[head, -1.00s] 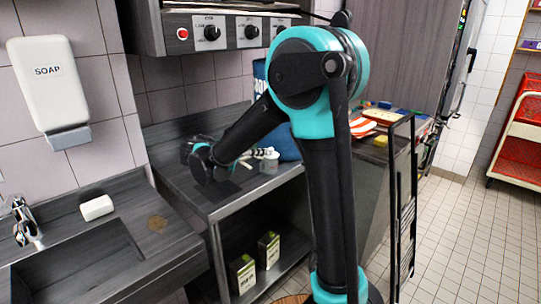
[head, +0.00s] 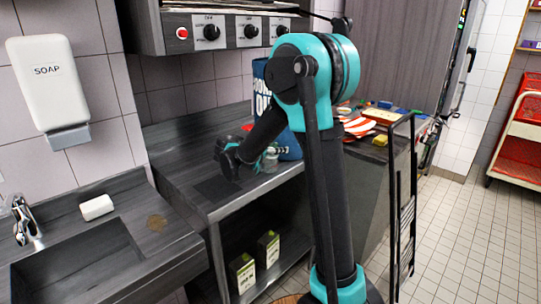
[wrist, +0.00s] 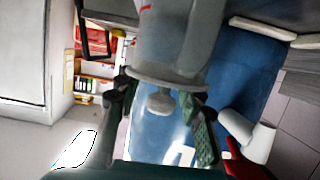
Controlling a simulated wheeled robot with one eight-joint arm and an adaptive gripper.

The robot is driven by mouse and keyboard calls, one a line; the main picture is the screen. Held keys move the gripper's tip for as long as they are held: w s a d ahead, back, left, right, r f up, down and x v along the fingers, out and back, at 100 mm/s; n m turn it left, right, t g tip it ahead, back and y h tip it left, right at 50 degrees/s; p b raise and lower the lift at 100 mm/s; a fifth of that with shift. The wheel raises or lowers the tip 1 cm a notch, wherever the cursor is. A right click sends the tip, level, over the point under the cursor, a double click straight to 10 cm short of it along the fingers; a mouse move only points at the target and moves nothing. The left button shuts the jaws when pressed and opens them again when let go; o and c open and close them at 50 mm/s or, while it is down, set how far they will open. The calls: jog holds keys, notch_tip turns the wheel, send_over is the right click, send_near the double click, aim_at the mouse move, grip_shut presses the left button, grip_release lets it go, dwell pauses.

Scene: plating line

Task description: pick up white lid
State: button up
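The white lid (wrist: 165,82) shows in the wrist view as a pale disc with a round knob (wrist: 160,102). It is against the end of a pale, cylindrical container (wrist: 180,40). My gripper (wrist: 165,118) is open, with its fingers apart on either side of the knob and a gap visible between; I see no grip on it. In the head view my gripper (head: 262,158) is low over the counter, beside a small pale jar (head: 270,160). The lid is too small there to make out clearly.
A large blue container (head: 290,140) with white lettering stands right behind the jar. The counter (head: 190,150) is clear to the left. A sink (head: 75,265), a soap dispenser (head: 48,85) and a black rack (head: 402,200) are around. The wrist view also shows a white cylinder (wrist: 255,140).

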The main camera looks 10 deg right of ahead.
jog(key=c, duration=0.8)
